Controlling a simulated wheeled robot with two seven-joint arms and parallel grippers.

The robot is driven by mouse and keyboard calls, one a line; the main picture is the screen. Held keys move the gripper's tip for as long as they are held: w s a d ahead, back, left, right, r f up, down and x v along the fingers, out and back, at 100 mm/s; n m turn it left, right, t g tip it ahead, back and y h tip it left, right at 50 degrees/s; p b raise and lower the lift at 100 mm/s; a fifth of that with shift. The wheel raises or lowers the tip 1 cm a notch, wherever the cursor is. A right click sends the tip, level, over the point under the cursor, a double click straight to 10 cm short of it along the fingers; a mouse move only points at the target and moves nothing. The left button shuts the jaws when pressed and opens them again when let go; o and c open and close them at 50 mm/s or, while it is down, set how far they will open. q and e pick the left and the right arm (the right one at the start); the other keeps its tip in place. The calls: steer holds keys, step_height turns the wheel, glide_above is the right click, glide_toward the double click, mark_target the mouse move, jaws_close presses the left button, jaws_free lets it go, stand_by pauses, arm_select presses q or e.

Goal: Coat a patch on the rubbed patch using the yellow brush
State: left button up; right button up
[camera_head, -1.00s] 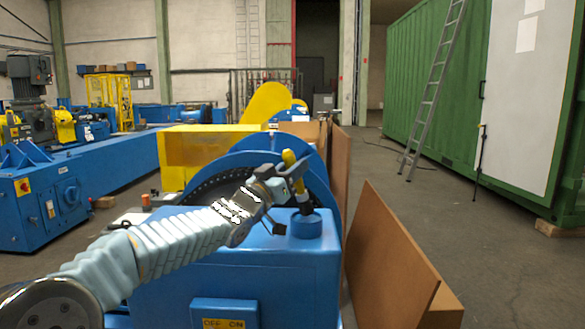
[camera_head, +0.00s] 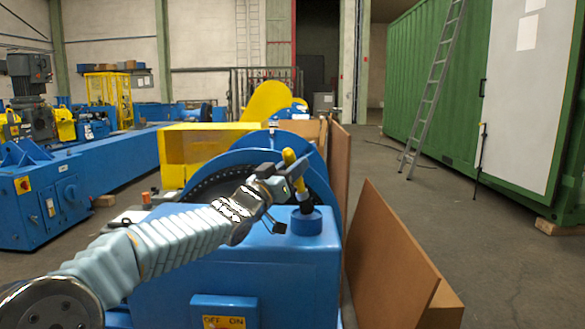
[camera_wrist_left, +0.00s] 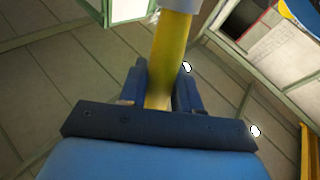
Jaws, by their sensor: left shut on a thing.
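My left gripper (camera_head: 286,182) is shut on the yellow handle of the brush (camera_head: 289,156). The brush is tilted, with its dark lower end just above or at the mouth of a round blue pot (camera_head: 306,221); I cannot tell if they touch. In the left wrist view the yellow brush handle (camera_wrist_left: 168,60) stands between the two fingers, with a grey collar at the top edge. The pot stands on top of a blue machine housing (camera_head: 250,262). The rubbed patch cannot be made out. My right gripper is not in view.
A large blue wheel guard with a dark chain (camera_head: 210,187) stands just behind the housing. A yellow box-shaped cover (camera_head: 188,152) is farther back. Brown boards (camera_head: 388,262) lean at the right of the housing. Open floor (camera_head: 480,245) lies farther right, before a green container (camera_head: 430,95).

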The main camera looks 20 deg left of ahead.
mark_target(286, 155)
arm_select(q)
steer(key=shift+f+b, duration=0.45)
steer(key=shift+f, duration=0.15)
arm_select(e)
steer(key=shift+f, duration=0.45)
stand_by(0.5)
arm_select(q)
step_height(286, 155, up, 5)
steer(key=p, duration=0.4)
steer(key=shift+r+p, duration=0.5)
steer(key=shift+r, duration=0.65)
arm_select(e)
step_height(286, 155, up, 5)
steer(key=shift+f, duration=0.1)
arm_select(q)
steer(key=shift+f, duration=0.1)
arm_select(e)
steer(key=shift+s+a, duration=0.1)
